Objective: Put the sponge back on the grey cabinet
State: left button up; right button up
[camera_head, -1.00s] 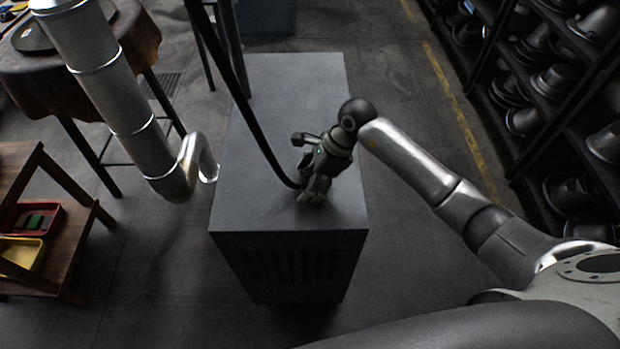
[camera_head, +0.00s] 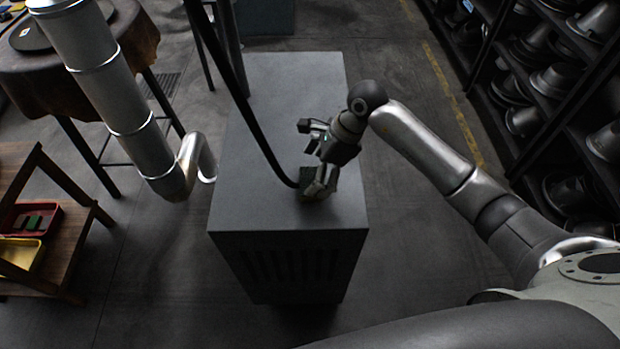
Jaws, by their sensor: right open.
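The grey cabinet (camera_head: 265,130) stands in the middle of the view, with a flat top and a slotted front. My right gripper (camera_head: 318,187) points down over the near right part of its top, open. My left gripper is out of view.
A black hose or bar (camera_head: 235,85) slants down to the cabinet top beside the gripper. A silver duct (camera_head: 120,100) hangs at the left. A wooden rack (camera_head: 75,235) holds a red tray (camera_head: 15,215) and a yellow tray (camera_head: 22,255). Shelves of hat moulds (camera_head: 555,80) line the right.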

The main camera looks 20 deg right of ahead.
jog(key=v, duration=0.8)
jog(key=shift+b, duration=0.45)
jog(key=shift+r, duration=0.1)
